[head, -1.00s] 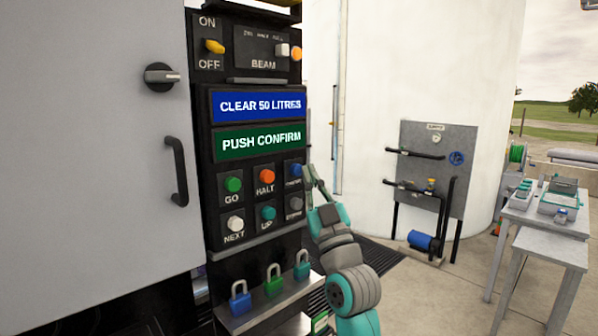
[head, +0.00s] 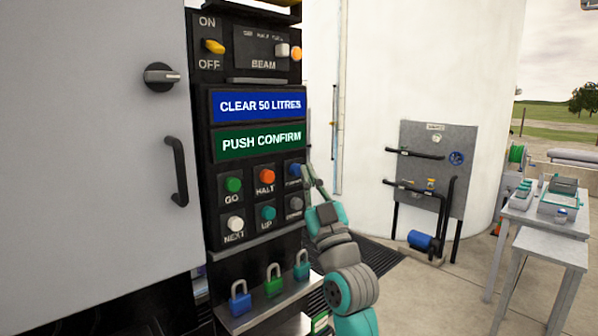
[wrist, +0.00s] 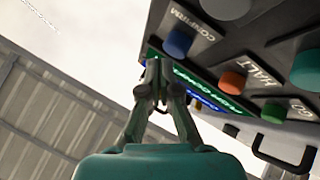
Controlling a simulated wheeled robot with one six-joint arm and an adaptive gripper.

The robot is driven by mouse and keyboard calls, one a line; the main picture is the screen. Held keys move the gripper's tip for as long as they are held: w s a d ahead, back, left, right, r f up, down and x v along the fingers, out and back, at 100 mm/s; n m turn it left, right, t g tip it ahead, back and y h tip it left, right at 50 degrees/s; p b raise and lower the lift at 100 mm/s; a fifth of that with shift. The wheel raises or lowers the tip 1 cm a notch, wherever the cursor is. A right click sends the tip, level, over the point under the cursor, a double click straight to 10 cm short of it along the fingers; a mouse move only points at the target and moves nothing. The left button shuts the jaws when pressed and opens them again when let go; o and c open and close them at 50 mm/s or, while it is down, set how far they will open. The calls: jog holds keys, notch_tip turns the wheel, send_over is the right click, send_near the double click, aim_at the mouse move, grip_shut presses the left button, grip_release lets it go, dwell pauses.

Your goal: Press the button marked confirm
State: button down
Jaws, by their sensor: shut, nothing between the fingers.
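The confirm button is a round blue button (head: 294,170) at the right end of the upper button row on the black panel. In the wrist view the blue button (wrist: 178,43) has the label CONFIRM beside it. My gripper (head: 305,169) is shut and empty, with its fingertips just right of the blue button in the head view. In the wrist view my gripper (wrist: 160,66) has its tips close to the button. I cannot tell whether they touch it. A green screen (head: 259,141) reads PUSH CONFIRM.
The green GO button (head: 233,184), orange HALT button (head: 267,175), white NEXT button (head: 235,223), teal UP button (head: 268,213) and a grey button (head: 296,203) sit close by. Padlocks stand on a ledge (head: 262,313) below. Open space lies right of the panel.

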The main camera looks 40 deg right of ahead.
jog(key=shift+w, duration=0.8)
dwell(0.9)
jog(key=shift+s, duration=1.05)
jog(key=shift+s+d, duration=0.1)
jog(key=shift+s, duration=2.4)
jog(key=shift+f, duration=0.1)
